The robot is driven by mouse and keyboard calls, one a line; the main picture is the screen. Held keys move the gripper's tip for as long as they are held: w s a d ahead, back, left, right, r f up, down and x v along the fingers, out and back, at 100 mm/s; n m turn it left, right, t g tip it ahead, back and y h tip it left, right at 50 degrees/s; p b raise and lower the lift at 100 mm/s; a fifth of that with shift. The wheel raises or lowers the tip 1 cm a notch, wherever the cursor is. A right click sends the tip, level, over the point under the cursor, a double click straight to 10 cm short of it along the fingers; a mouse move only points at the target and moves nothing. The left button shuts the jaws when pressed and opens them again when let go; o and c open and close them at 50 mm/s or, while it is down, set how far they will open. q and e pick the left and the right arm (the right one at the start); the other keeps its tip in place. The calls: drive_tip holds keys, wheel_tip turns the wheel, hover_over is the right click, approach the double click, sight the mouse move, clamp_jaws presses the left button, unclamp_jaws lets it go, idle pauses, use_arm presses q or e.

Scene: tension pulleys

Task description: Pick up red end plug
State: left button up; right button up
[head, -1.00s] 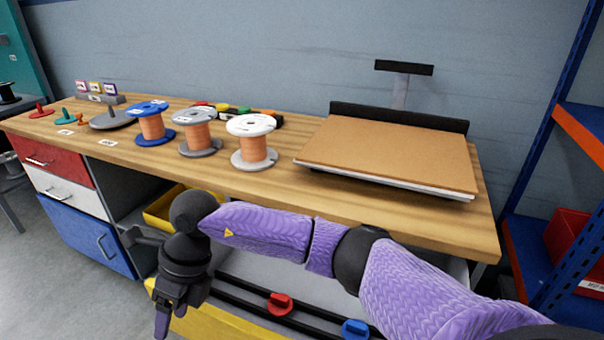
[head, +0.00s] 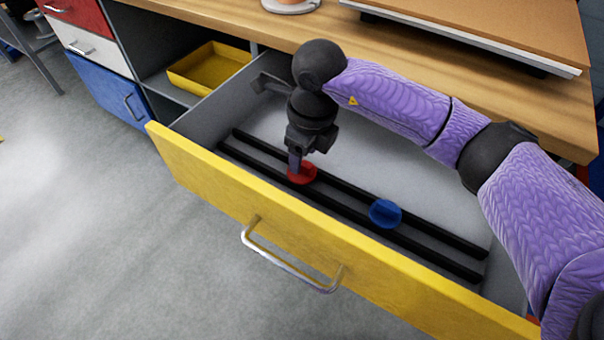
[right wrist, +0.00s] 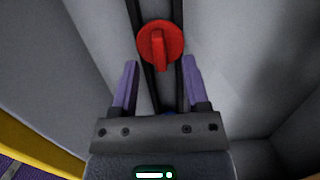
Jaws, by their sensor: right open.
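The red end plug (head: 302,174) sits on the two black rails inside the open yellow-fronted drawer. In the right wrist view the red end plug (right wrist: 161,42) shows as a disc with a raised grip bar, just beyond the fingertips. My right gripper (head: 296,162) hangs over the drawer, pointing down, and covers part of the plug in the head view. Its fingers (right wrist: 160,62) are open, one on each side of the line to the plug, with nothing between them. My left gripper is not in view.
A blue end plug (head: 385,213) sits on the same rails (head: 440,240) to the right. The drawer's yellow front (head: 200,190) with its metal handle (head: 290,262) stands at the near side. A yellow tray (head: 208,67) lies on the shelf at left. The wooden worktop (head: 430,75) overhangs behind.

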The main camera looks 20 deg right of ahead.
sight(302, 170)
wheel_tip(302, 170, down, 3)
drive_tip(key=shift+w+a+r+b, duration=0.1)
drive_tip(key=shift+w+a+b, duration=0.05)
drive_tip(key=shift+b, duration=0.25)
drive_tip(key=shift+r, duration=0.15)
clamp_jaws()
